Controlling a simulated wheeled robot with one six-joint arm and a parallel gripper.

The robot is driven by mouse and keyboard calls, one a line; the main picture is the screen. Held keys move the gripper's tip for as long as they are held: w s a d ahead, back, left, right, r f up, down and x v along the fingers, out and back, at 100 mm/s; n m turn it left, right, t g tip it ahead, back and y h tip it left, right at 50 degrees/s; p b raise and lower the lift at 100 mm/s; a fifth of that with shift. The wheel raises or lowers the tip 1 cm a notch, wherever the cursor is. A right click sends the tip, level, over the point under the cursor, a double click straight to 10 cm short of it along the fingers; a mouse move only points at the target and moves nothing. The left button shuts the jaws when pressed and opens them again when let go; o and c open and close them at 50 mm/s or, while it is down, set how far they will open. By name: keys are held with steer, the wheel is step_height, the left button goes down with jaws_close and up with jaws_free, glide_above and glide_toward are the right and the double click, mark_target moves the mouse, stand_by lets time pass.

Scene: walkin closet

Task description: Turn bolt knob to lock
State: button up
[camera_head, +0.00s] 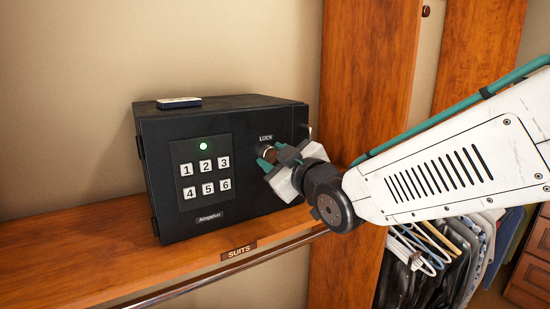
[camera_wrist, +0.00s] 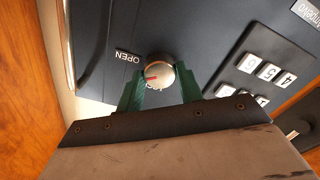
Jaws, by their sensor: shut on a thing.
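A black safe (camera_head: 155,215) stands on the wooden shelf, its door facing forward. Its round metallic bolt knob (camera_head: 266,150) is at the right of the door, below the word LOCK, and is partly hidden by my gripper (camera_head: 269,160). In the wrist view, the knob (camera_wrist: 160,70) shows a red mark on its left part, on the side of the OPEN label (camera_wrist: 128,55). My gripper (camera_wrist: 160,88) has one green finger on each side of the knob and is shut on it. The fingers hide the knob's lower edge there.
A keypad (camera_head: 205,172) with a lit green light is on the door, left of the knob. A small flat object (camera_head: 179,102) lies on the safe. Wooden uprights (camera_head: 365,80) stand behind my arm. A rod (camera_head: 225,271) runs below the shelf (camera_head: 70,250); hanging clothes (camera_head: 430,260) are lower right.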

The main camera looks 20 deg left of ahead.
steer(key=n, duration=0.5)
steer(key=shift+n, duration=0.3)
steer(key=n, duration=0.4)
steer(key=shift+n, duration=0.7)
steer(key=o, duration=1)
steer(key=v, duration=0.7)
steer(key=shift+s+d, duration=0.2)
steer(key=shift+d, duration=0.15)
